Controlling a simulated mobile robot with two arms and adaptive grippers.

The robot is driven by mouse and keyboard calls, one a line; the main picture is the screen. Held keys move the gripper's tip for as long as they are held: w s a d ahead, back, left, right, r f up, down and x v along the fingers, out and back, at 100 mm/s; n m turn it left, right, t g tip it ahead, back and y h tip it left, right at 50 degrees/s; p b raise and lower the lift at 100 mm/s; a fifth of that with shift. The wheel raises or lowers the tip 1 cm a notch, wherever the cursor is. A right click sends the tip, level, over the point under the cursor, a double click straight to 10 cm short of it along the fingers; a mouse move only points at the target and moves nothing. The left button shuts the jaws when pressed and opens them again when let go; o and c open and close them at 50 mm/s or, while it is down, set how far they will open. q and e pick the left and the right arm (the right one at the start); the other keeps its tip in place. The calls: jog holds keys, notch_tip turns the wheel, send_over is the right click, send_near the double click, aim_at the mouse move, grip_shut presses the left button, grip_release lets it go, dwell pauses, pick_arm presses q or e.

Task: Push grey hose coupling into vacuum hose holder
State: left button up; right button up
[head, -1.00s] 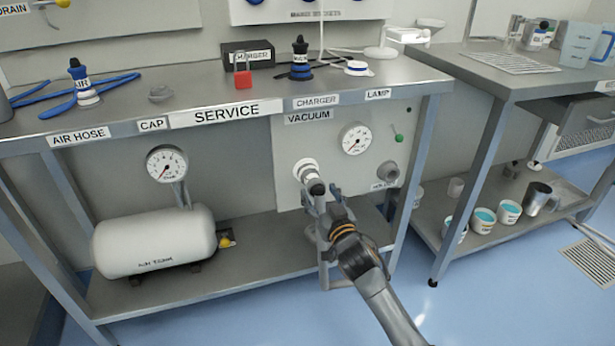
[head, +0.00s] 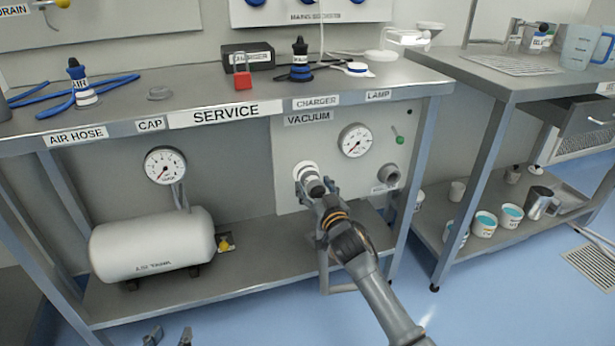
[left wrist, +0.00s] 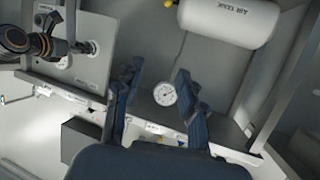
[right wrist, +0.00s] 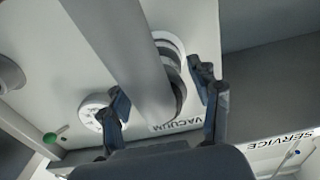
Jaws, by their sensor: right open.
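The grey hose coupling (head: 314,185) sits at the white-ringed vacuum port (head: 303,169) on the panel. In the right wrist view the dark ringed coupling (right wrist: 174,75) shows against the white ring, partly hidden by a thick grey tube. My right gripper (head: 324,202) is at the coupling, its fingers (right wrist: 162,90) spread on either side of the tube and coupling; I cannot tell if they touch. The vacuum hose holder, a grey ring (head: 389,175), is on the panel to the right, with nothing visible in it. My left gripper (left wrist: 157,85) is open and empty, low at the left (head: 168,337).
A dial (head: 355,140) and a green knob (head: 399,140) sit above the holder. The bench top (head: 200,100) overhangs the panel, and a bench leg (head: 418,160) stands right of the holder. A white air tank (head: 150,243) lies on the lower shelf at left.

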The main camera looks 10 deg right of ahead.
jog(key=c, duration=1.1)
grip_shut()
pick_arm(q)
jog(key=shift+s+a+f+g, duration=0.25)
jog(key=shift+s+f+g, duration=0.25)
jog(key=shift+f, duration=0.25)
